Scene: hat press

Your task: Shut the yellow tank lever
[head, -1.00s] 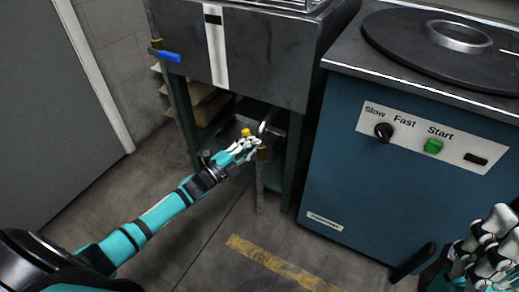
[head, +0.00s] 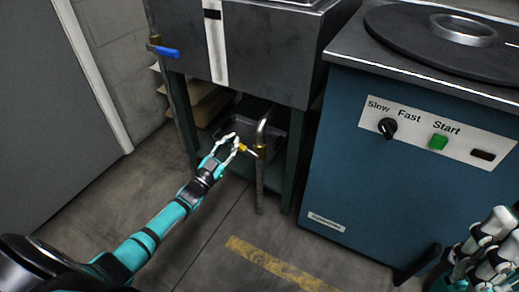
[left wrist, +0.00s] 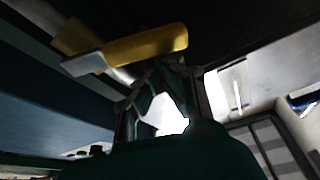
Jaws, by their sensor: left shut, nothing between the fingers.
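The yellow tank lever (head: 243,148) sticks out to the left from a brass valve (head: 259,150) on a grey bent pipe under the tank. Its yellow grip and flat metal shank cross the upper part of the left wrist view (left wrist: 145,45). My left gripper (head: 236,141) is shut and empty, just left of the lever's yellow end. In the left wrist view its fingers (left wrist: 165,80) are just below the yellow grip; I cannot tell whether they touch it. My right gripper (head: 488,240) is at the lower right edge, its fingertips unclear.
The metal tank (head: 265,60) stands on a dark green frame above the lever. A second pipe with a blue lever (head: 167,52) is at its left. A blue machine (head: 390,190) with a dial and green button stands close on the right. The floor in front is clear.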

